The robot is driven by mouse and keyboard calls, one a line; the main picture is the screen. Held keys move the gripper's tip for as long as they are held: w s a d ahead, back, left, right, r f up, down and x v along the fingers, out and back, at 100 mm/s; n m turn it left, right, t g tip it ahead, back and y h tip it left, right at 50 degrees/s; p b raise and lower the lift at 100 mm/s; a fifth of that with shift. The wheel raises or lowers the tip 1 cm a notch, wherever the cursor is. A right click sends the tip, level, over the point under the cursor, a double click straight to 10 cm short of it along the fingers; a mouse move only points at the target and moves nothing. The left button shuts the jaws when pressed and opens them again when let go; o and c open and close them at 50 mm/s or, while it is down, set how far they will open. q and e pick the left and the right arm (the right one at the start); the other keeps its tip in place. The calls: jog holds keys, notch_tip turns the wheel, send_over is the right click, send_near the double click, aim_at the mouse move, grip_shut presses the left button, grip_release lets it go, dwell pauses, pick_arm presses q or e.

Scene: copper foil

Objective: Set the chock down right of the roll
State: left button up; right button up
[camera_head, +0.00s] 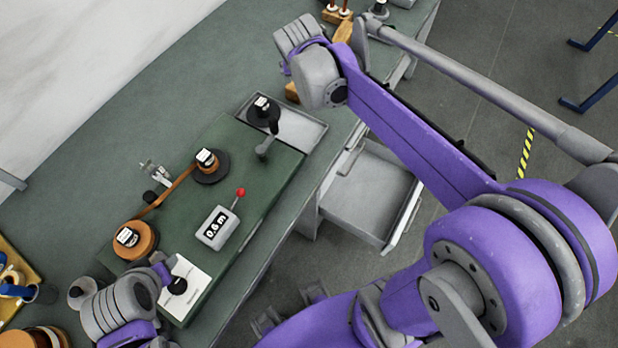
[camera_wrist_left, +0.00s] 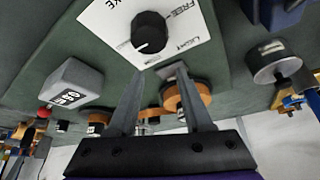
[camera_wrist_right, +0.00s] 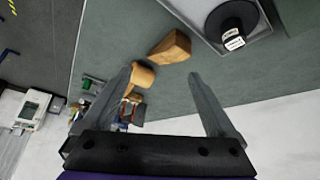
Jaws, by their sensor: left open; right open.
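A wooden wedge, the chock (camera_wrist_right: 170,47), lies on the bench beside the grey tray, apart from my right gripper (camera_wrist_right: 160,78), which is open and empty above the bench. In the head view a wooden piece (camera_head: 291,92) shows partly behind my right wrist. The copper foil roll (camera_head: 135,240) sits at the near left end of the green board, its foil strip running to a second spool (camera_head: 210,166). It also shows in the left wrist view (camera_wrist_left: 188,96). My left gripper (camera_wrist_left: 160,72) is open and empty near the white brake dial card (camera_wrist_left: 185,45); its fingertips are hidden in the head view.
A grey tray (camera_head: 312,134) holds a black spool (camera_head: 263,109). A counter box (camera_head: 217,228) with a red-tipped lever stands on the board. A second, rounded wooden piece (camera_wrist_right: 143,77) lies near the wedge. An open drawer (camera_head: 365,205) juts from the bench front.

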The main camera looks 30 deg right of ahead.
jog(key=s+a+f+n+y, duration=0.1)
jog(key=s+a+f+n, duration=0.1)
jog(key=s, duration=0.5)
jog(key=s+a+f+n+y, duration=0.1)
jog(key=s+a+f+n, duration=0.1)
jog(key=s+a+f, duration=0.2)
jog(key=s+a+f+n+y, duration=0.1)
jog(key=s+a+f, duration=0.2)
jog(key=s+a, duration=0.3)
jog(key=s, duration=0.4)
jog(key=shift+n+y, duration=0.3)
jog(key=shift+n, duration=0.1)
